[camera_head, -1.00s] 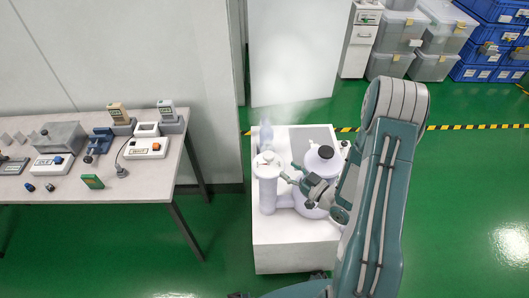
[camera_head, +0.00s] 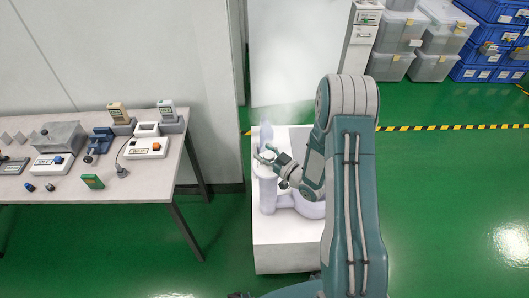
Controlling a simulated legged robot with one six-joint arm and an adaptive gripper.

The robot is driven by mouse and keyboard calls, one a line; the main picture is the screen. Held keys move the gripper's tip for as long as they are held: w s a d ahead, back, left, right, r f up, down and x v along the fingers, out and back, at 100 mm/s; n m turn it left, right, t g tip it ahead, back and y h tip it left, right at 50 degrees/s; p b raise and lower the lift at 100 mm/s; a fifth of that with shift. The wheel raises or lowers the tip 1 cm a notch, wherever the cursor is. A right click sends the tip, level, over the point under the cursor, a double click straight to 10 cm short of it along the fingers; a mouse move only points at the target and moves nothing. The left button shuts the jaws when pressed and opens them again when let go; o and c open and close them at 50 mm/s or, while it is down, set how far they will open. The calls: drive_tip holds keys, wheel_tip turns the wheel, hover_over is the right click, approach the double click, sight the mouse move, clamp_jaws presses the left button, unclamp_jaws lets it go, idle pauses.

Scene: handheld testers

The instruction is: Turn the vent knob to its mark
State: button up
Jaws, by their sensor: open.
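A white apparatus stands on a white cabinet (camera_head: 285,258). Its upright cylinder (camera_head: 268,195) is at the left, and a round vessel (camera_head: 312,211) is at the right, largely hidden by my arm. My gripper (camera_head: 263,153) is open over the top of the upright cylinder, with its fingers pointing left. The fingers cover much of the cylinder's top. I cannot make out the vent knob or its mark, nor whether the fingers touch the cylinder.
Pale mist (camera_head: 285,115) hangs behind the apparatus. A table (camera_head: 150,189) at the left holds several handheld testers and small devices. Clear bins (camera_head: 432,66) and blue crates (camera_head: 490,40) are stacked at the back right. The green floor (camera_head: 455,190) at the right is clear.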

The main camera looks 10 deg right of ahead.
drive_tip(key=c, duration=0.8)
